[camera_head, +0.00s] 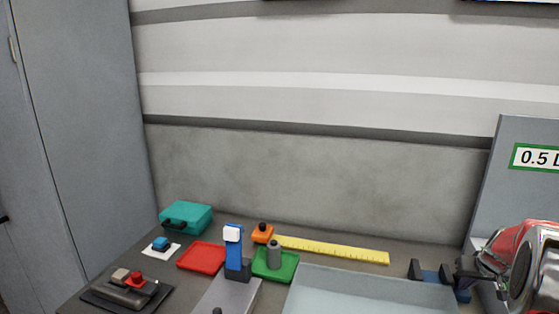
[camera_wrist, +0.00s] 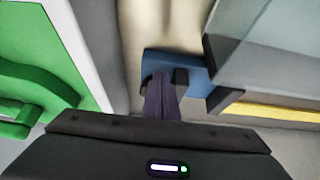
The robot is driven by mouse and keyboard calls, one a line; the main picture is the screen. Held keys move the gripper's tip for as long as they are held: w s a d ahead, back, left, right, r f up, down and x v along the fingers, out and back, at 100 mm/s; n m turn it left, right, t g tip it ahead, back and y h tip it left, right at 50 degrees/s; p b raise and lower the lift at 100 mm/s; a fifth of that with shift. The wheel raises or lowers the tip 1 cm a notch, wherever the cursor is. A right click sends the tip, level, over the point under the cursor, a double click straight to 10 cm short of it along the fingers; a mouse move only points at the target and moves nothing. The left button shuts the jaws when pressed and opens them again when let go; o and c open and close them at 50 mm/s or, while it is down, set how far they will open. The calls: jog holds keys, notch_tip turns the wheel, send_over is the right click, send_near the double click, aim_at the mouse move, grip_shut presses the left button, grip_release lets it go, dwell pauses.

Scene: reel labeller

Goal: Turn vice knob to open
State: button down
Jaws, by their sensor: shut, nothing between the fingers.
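The blue vice (camera_head: 431,277) with dark jaws stands at the right end of the bench in the head view. In the wrist view its blue body (camera_wrist: 192,66) lies just beyond my fingertips, with dark blocks beside it. I cannot pick out its knob for certain; my gripper covers part of the vice. My gripper (camera_head: 464,270) is at the right side of the vice in the head view. In the wrist view my gripper (camera_wrist: 162,84) has its fingers together and empty, overlapping the blue body. I cannot tell whether they touch it.
A pale tray (camera_head: 375,283) lies left of the vice, with a yellow ruler (camera_head: 335,250) behind it. A green tray (camera_head: 285,275), a red tray (camera_head: 200,257) and a teal case (camera_head: 187,215) stand farther left. A grey panel (camera_head: 510,205) rises behind my arm.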

jog(key=shift+w+d, duration=0.1)
jog(key=shift+w, duration=0.05)
jog(key=shift+s+d, duration=0.25)
jog(key=shift+d, duration=0.65)
dwell(0.7)
jog(key=shift+s, duration=0.4)
jog(key=shift+a, duration=0.1)
notch_tip(320, 180, up, 6)
dwell(0.9)
